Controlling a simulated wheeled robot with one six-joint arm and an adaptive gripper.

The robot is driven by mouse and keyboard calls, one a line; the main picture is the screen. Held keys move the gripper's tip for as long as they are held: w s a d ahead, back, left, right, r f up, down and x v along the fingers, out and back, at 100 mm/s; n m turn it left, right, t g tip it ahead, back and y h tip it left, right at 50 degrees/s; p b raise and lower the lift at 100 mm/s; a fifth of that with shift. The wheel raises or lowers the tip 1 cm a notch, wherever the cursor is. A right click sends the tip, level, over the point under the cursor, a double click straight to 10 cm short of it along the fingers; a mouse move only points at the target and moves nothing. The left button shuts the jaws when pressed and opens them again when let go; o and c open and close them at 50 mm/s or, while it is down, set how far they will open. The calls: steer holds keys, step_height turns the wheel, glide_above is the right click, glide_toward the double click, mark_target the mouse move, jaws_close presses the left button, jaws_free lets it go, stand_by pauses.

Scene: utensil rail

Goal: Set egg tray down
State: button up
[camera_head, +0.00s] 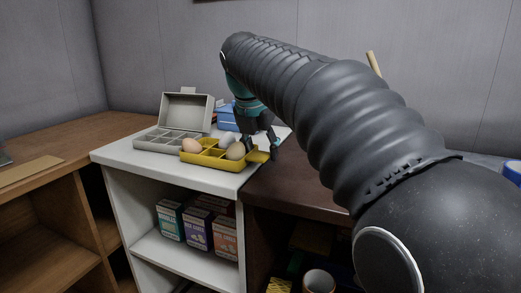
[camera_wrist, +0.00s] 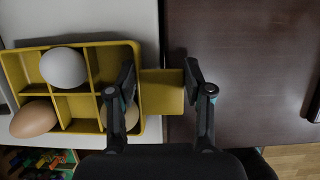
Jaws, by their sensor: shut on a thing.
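The yellow egg tray (camera_head: 207,162) is at the front right of the white cabinet top (camera_head: 120,157). In the wrist view the tray (camera_wrist: 76,127) looks level, its end tab (camera_wrist: 162,98) reaching past the white top's right edge. It holds a brown egg (camera_wrist: 34,118), a white egg (camera_wrist: 63,67) and a beige egg (camera_wrist: 132,117) partly hidden by a finger. My gripper (camera_head: 262,146) is shut on the tab, one finger on each side. I cannot tell whether the tray touches the top or hangs just above it.
An open grey compartmented box (camera_head: 187,107) stands close behind the tray on the left. A blue object (camera_head: 226,120) is behind it. A dark brown counter (camera_head: 290,190) adjoins on the right. Small cartons (camera_head: 197,228) stand on the shelf below.

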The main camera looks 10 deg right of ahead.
steer(key=o, duration=1.3)
